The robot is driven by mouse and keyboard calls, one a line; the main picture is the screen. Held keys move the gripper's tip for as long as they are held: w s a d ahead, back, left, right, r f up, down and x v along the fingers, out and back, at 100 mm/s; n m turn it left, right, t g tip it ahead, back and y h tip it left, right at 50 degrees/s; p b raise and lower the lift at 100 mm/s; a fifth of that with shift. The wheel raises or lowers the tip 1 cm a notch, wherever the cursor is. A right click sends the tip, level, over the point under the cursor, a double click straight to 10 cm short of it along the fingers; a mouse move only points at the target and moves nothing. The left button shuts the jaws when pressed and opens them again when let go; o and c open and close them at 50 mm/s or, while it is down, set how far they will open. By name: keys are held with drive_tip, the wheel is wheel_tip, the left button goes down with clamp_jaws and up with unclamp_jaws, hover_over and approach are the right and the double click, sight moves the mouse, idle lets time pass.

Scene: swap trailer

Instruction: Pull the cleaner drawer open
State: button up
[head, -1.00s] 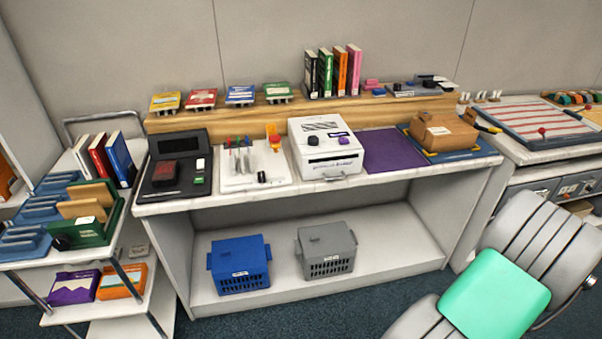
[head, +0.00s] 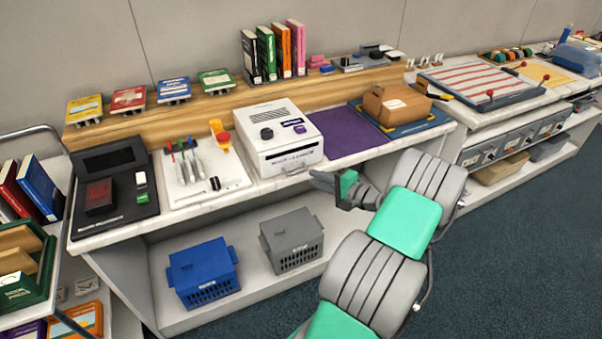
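The cleaner (head: 284,146) is a white box with dark and purple knobs on its top. It stands on the marble-like worktop, near the middle. Its drawer front faces me, with a small metal handle (head: 296,168) low down at the worktop's front edge. The drawer looks closed. My gripper (head: 328,184) is just right of the handle and in front of the worktop edge, apart from the handle as far as I can see. Its dark fingers point left, and I see nothing held. The view is too small and side-on to tell the finger gap.
A purple mat (head: 352,138) and a brown box (head: 397,104) lie right of the cleaner. A white tool board (head: 207,190) is on its left. A blue crate (head: 203,277) and a grey crate (head: 291,243) sit on the lower shelf. Carpet at right is clear.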

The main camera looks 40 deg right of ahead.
drive_tip(key=x, duration=0.6)
drive_tip(key=shift+c, duration=0.5)
clamp_jaws()
drive_tip(key=shift+a, duration=0.1)
idle(0.6)
